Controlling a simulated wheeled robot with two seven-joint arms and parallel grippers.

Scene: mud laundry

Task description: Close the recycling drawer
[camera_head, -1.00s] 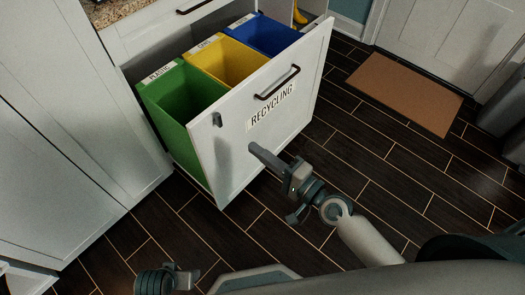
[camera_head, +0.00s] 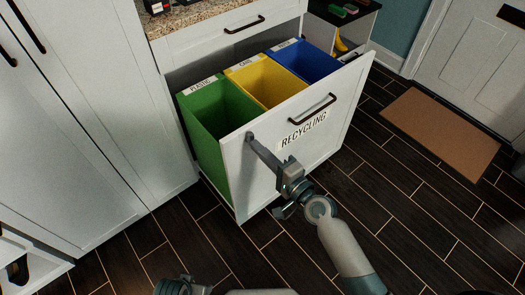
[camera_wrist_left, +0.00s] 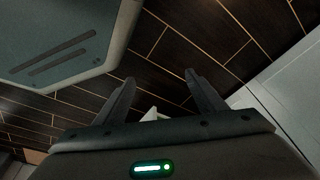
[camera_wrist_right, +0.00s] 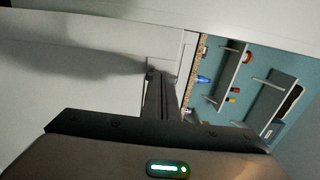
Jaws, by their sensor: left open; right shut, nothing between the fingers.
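The recycling drawer (camera_head: 300,145) stands pulled out from the cabinet, with a white front, a dark bar handle (camera_head: 312,109) and a RECYCLING label. It holds a green bin (camera_head: 212,108), a yellow bin (camera_head: 265,82) and a blue bin (camera_head: 305,62). My right gripper (camera_head: 251,138) is shut and empty. Its fingertips are at the upper left of the drawer front, below the top edge; they look to be touching it, though exact contact is unclear. The right wrist view shows the shut fingers (camera_wrist_right: 160,85) against the pale front. My left gripper (camera_wrist_left: 158,92) is open and empty over the floor.
A tall white cabinet (camera_head: 85,110) stands left of the drawer. A granite counter (camera_head: 185,17) is above it. A brown mat (camera_head: 440,125) lies before the white door (camera_head: 475,55) at right. The dark plank floor (camera_head: 400,190) before the drawer is clear.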

